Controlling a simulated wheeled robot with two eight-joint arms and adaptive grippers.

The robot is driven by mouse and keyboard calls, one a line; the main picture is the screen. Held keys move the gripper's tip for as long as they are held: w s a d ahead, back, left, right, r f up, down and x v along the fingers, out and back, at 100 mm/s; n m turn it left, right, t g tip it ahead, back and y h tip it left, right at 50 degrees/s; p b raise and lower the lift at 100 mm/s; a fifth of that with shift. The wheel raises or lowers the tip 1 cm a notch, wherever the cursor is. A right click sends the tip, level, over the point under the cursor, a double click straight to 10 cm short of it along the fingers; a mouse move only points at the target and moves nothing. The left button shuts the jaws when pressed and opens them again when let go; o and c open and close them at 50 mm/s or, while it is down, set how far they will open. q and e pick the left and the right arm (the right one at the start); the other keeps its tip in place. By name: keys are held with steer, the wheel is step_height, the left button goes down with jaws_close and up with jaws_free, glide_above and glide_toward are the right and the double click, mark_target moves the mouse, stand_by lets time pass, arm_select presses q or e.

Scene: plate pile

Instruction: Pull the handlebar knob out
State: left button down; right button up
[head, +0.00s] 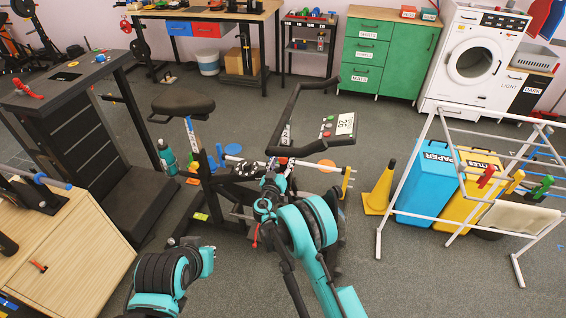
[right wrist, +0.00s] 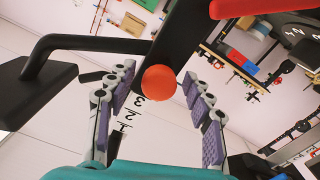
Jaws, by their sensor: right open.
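The exercise bike stands in the middle of the head view, with its black handlebar (head: 287,100) and saddle (head: 183,104). In the right wrist view the round orange-red knob (right wrist: 159,82) sits on a black post, beside a white scale with the numbers 2 and 3. My right gripper (right wrist: 158,88) is open, with one finger on each side of the knob. I see gaps between the finger pads and the knob. In the head view the right gripper (head: 279,168) is low at the handlebar post, and the knob cannot be made out clearly. My left arm is at the bottom left; its gripper is not visible.
A yellow cone (head: 381,190), a blue paper bin (head: 425,185) and a white drying rack (head: 437,110) stand to the right. The grey floor between bike and cone is mostly clear.

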steer(key=shift+w, duration=0.2)
jaws_close()
steer(key=shift+v, duration=1.15)
jaws_free()
steer(key=v, duration=1.2)
